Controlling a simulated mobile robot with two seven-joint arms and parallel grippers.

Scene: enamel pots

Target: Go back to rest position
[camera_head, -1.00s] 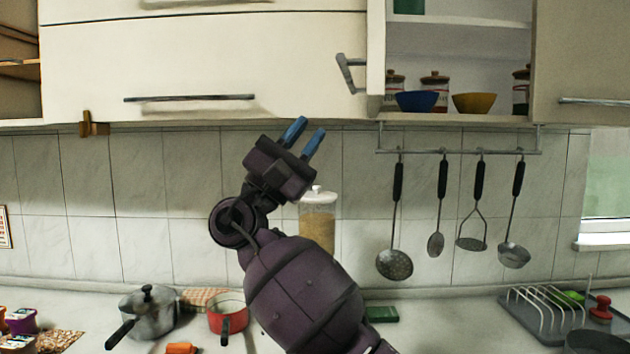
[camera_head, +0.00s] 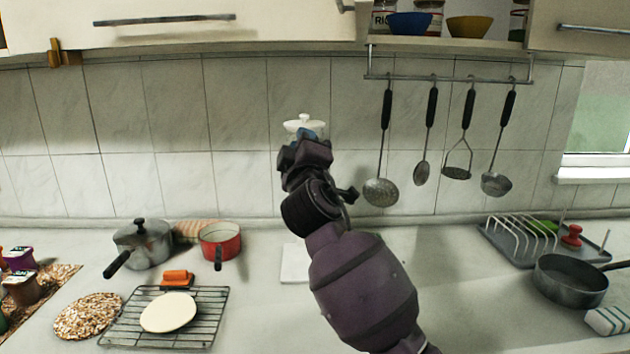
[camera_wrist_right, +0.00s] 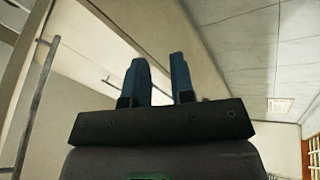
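My right arm rises from the bottom right of the middle in the head view. My left gripper is not in view.
Upper cabinets (camera_head: 250,25) and a utensil rail (camera_head: 450,79) are above. On the counter are a grey pot (camera_head: 145,245), a red pot (camera_head: 222,242), a rack (camera_head: 205,325) with a plate (camera_head: 168,312), a pan (camera_head: 570,282) and a dish rack (camera_head: 520,236).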

